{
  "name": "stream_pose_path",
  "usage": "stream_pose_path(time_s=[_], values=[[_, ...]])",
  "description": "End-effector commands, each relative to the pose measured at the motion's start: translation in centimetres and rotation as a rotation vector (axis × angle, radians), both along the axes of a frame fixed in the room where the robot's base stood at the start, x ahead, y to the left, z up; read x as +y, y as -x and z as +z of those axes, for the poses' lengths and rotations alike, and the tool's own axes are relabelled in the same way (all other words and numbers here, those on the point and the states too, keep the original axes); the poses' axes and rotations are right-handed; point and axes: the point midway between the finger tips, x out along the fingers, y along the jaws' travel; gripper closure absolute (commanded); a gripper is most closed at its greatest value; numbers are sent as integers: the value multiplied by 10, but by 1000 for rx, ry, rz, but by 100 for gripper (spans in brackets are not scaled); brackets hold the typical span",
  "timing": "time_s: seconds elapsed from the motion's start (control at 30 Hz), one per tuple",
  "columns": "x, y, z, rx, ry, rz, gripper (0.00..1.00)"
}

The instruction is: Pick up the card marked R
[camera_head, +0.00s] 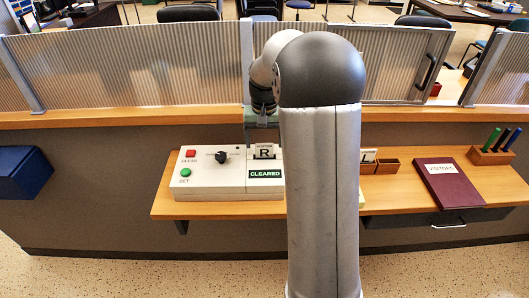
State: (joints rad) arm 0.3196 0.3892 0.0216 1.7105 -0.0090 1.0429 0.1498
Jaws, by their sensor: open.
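My gripper (263,138) points down just above and around the card's top, with one finger to each side. It is open and does not hold the card. Whether a finger touches the card is too small to tell. My arm hides the box's right part.
The box has a red button (191,153), a green button (186,173) and a black knob (221,157). Right of my arm are a partly hidden card (368,156), a wooden tray (387,166), a "VISITORS" book (450,184) and a pen holder (493,155). A ribbed screen (130,70) rises behind.

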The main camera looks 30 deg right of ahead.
Motion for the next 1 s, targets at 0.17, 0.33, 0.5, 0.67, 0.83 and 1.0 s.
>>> stream_pose_path(time_s=[0.17, 0.33, 0.5, 0.67, 0.83, 1.0], values=[[0, 0, -19, 1, 0, 0, 25], [0, 0, -22, -1, 0, 0, 25], [0, 0, -21, -1, 0, 0, 50], [0, 0, -21, -1, 0, 0, 72], [0, 0, -21, -1, 0, 0, 72], [0, -1, -16, -3, 1, 0, 72]])
